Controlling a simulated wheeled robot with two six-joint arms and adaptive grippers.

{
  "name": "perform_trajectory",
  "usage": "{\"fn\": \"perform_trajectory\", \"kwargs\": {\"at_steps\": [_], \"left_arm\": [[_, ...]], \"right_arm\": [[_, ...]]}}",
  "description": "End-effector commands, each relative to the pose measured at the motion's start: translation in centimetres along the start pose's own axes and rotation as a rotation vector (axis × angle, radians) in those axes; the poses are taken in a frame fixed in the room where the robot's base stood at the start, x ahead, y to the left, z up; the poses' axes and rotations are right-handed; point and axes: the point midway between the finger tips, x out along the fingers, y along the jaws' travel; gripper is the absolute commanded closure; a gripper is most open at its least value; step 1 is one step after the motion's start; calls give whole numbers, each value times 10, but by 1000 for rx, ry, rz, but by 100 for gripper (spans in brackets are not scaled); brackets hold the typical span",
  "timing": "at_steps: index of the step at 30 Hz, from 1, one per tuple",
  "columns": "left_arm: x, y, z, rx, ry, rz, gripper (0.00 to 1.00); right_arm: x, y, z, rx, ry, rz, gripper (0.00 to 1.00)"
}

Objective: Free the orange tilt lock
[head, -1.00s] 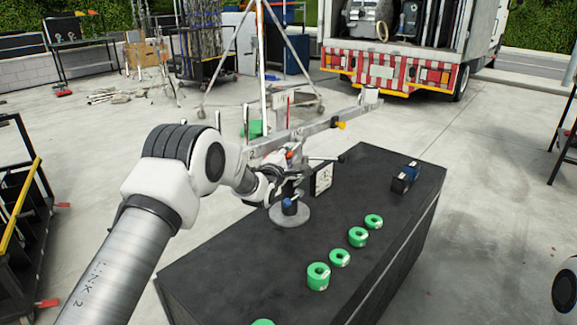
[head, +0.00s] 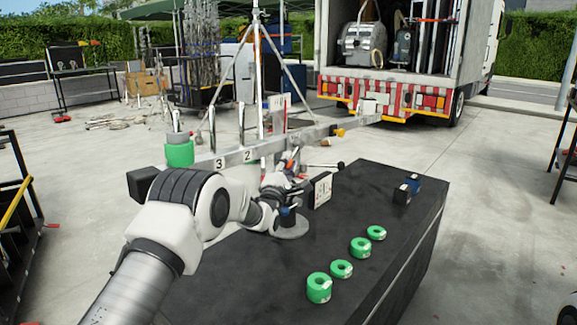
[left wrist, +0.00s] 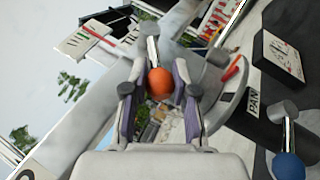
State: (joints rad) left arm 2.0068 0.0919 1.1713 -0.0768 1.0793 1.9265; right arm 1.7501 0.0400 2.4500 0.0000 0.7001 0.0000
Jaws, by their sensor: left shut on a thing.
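The orange tilt lock is an orange ball knob (left wrist: 160,83) on a short metal lever in the left wrist view. My left gripper (left wrist: 159,100) is shut on it, with one finger on each side of the ball. In the head view my left gripper (head: 288,188) is at the pivot of the long grey beam (head: 262,150), above the dark case top. The blue knob (left wrist: 288,166) and the PAN label (left wrist: 253,105) are to the right of the fingers in the left wrist view. My right gripper is out of view.
Several green ring weights (head: 319,288) lie on the black case top (head: 385,205). A dial box (head: 321,190) stands beside the pivot. A green weight (head: 180,154) sits on the beam's left end. A truck (head: 400,60) stands behind, with open concrete between.

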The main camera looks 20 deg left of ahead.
Motion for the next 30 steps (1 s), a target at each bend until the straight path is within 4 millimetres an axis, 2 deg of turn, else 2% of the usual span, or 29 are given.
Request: {"fn": "perform_trajectory", "kwargs": {"at_steps": [2, 3, 4, 13, 17, 20, 27, 30], "left_arm": [[0, 0, -2, -1, 3, 0, 100], [0, 0, -2, -1, 3, 0, 59], [0, 0, -2, -1, 3, 0, 48], [0, 0, 0, 0, 1, 0, 47], [-8, 0, -1, 0, 2, -2, 47], [-24, 0, -1, 0, 3, -4, 47], [-86, 0, -1, -1, 3, -5, 47], [-106, 0, -2, 0, 4, -3, 47]], "right_arm": [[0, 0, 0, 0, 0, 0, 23], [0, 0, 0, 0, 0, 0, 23], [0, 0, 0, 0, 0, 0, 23], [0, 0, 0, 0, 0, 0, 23], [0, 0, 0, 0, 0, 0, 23], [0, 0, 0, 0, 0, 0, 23], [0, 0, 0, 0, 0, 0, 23], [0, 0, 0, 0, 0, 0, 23]]}}
